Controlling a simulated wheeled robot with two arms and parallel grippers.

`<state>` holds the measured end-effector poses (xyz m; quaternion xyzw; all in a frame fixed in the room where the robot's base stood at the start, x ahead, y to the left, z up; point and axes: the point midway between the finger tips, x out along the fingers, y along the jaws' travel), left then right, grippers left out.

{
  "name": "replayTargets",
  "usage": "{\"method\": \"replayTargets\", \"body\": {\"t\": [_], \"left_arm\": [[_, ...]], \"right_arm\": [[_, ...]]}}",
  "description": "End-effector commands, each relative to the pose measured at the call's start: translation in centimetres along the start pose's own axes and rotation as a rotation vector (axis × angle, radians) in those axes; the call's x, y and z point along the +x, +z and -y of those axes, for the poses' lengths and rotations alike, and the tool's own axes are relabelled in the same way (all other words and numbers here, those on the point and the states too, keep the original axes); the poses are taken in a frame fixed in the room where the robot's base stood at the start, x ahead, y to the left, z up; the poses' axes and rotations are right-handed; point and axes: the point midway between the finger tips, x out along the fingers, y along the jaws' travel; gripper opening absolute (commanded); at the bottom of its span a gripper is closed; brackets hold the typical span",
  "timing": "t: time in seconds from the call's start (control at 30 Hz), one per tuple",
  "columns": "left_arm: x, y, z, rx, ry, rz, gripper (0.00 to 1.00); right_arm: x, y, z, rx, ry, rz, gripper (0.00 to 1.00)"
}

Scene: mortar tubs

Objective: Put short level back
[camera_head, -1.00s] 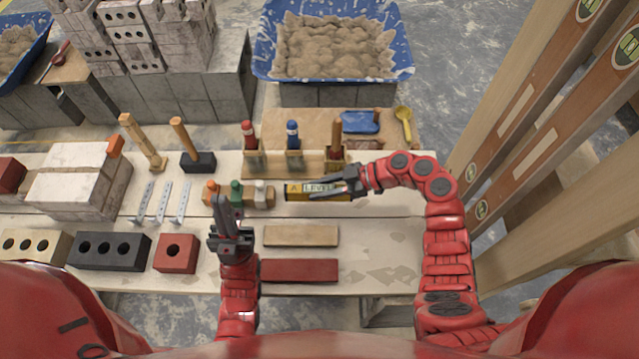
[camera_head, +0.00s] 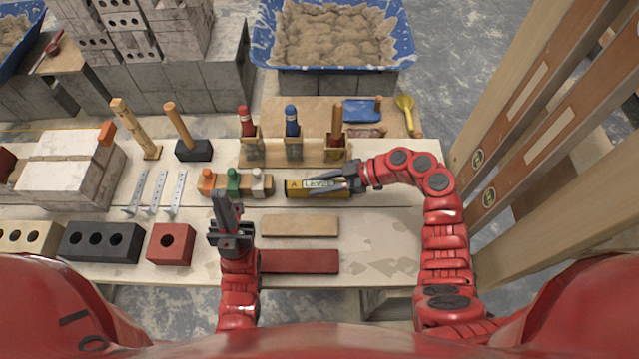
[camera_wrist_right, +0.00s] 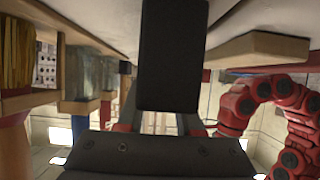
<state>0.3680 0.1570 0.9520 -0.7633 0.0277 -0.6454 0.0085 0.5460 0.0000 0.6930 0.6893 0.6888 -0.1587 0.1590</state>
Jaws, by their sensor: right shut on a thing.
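The short level, a yellow bar with dark lettering (camera_head: 298,189), lies crosswise over the middle of the pale bench in the head view. My right gripper (camera_head: 340,186) is shut on its right part, hiding that end. I cannot tell if the level touches the bench or hangs just above it. In the right wrist view a large dark shape fills the middle and the level is not clear. My left gripper (camera_head: 230,210) is near the front of the bench, left of the level and empty; its jaw opening cannot be made out.
A wooden holder (camera_head: 292,155) with red, blue and wood-handled tools stands behind the level. A block with orange, green and white tops (camera_head: 232,184) is to its left. A pale slat (camera_head: 300,225) and a red slat (camera_head: 298,262) lie in front. Tall planks (camera_head: 530,130) stand right.

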Motion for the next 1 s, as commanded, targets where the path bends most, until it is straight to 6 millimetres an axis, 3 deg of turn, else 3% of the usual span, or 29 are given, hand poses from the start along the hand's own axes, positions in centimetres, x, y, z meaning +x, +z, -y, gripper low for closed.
{"method": "replayTargets", "body": {"t": [0.9,0.93,1.0], "left_arm": [[-1.1,0.2,-0.1,0.0,0.0,0.0,0.0],[-1.1,0.2,-0.1,0.0,0.0,0.0,0.0],[-1.1,0.2,-0.1,0.0,0.0,0.0,0.0]], "right_arm": [[0.4,0.8,0.0,0.0,0.0,0.0,0.0],[0.3,0.7,0.0,0.0,0.0,0.0,0.4],[0.3,0.7,0.0,0.0,0.0,0.0,0.53]]}}
